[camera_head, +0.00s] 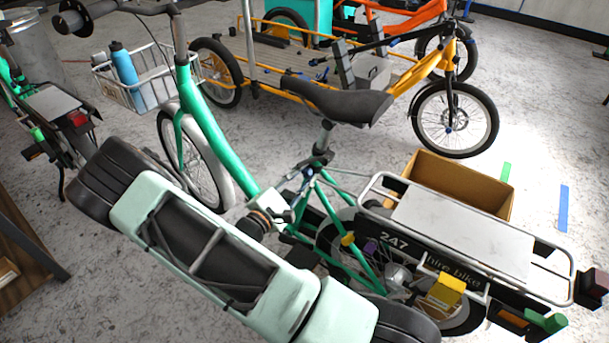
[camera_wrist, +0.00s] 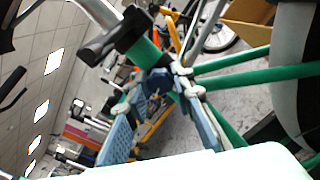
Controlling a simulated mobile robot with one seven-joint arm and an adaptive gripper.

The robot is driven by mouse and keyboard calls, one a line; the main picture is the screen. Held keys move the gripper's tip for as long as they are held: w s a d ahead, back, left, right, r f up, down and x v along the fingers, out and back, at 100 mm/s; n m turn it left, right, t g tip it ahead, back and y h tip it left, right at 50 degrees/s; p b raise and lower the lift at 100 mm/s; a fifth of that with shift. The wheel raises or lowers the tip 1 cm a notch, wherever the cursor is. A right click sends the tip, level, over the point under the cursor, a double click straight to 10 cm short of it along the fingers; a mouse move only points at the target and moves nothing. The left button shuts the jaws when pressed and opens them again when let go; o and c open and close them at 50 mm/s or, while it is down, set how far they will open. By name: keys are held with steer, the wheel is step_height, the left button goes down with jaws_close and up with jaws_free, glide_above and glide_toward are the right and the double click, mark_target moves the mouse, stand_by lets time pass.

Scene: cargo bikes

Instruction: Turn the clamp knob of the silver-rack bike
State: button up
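The silver-rack bike has a green frame (camera_head: 222,128), a black saddle (camera_head: 345,103) and a flat silver rear rack (camera_head: 470,225). Its black seat clamp (camera_head: 320,158) sits at the seat post's foot, and shows in the wrist view as a black collar (camera_wrist: 118,36). A dark part sticks out from the collar's side there, likely the clamp knob (camera_wrist: 92,52). My gripper (camera_head: 303,178) is close by, just below the clamp. In the wrist view my gripper (camera_wrist: 156,88) has its blue-padded fingers apart, near the green tube. Whether they touch it, I cannot tell.
A yellow cargo bike (camera_head: 440,62) stands behind, with an orange bike (camera_head: 400,12) beyond. A cardboard box (camera_head: 460,180) lies behind the rack. Another green bike (camera_head: 50,105) is at the left. A wire basket (camera_head: 150,85) holds a blue bottle (camera_head: 124,64). Bare floor lies between the bikes.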

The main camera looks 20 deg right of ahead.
steer(key=o, duration=0.4)
steer(key=shift+c, duration=0.2)
steer(key=v, duration=1.2)
steer(key=w+d+n+b, duration=0.2)
steer(key=d+n, duration=0.1)
steer(key=w+d+n+b, duration=0.2)
steer(key=d+n+b, duration=0.1)
steer(key=w+d+n+b, duration=0.2)
steer(key=d+n+b, duration=0.1)
steer(key=n, duration=0.1)
steer(key=shift+w+d, duration=0.3)
steer(key=shift+w, duration=0.05)
